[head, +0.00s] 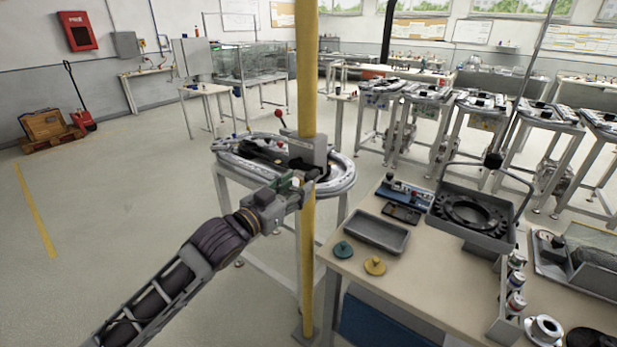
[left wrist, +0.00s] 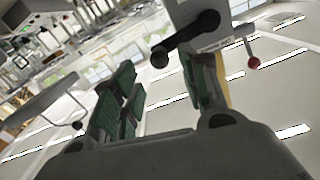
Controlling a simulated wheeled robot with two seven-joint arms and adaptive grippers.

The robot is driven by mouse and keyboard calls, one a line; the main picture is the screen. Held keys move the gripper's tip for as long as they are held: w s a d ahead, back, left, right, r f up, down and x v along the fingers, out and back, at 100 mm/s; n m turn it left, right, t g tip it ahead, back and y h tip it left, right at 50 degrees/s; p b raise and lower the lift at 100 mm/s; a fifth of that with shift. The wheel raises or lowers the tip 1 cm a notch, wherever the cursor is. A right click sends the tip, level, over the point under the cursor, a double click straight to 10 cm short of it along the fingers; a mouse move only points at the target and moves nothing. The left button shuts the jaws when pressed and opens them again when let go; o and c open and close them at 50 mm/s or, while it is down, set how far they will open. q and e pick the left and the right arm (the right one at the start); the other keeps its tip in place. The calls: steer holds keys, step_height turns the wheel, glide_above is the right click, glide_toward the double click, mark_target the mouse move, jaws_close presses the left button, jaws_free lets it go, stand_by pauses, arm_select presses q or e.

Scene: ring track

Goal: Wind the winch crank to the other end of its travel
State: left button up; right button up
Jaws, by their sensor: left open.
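A grey winch box (head: 307,148) is fixed to a yellow post; it also shows in the left wrist view (left wrist: 192,10). A black crank (left wrist: 186,38) with a round black knob (left wrist: 159,60) sticks out from the box in the left wrist view. A thin lever with a red ball (head: 278,114) rises beside the box. My left gripper (head: 303,186) is just below the box, at the post. Its green-padded fingers (left wrist: 163,82) are open, with the knob showing beyond the gap between them. I cannot tell whether they touch it.
The yellow post (head: 307,250) stands close to my left gripper. Behind it is an oval track table (head: 342,186). A workbench (head: 345,262) at the right carries a grey tray (head: 375,232), two discs and a round feeder.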

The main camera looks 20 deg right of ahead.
mark_target(306, 179)
arm_select(q)
steer(key=shift+x, duration=2.95)
jaws_close()
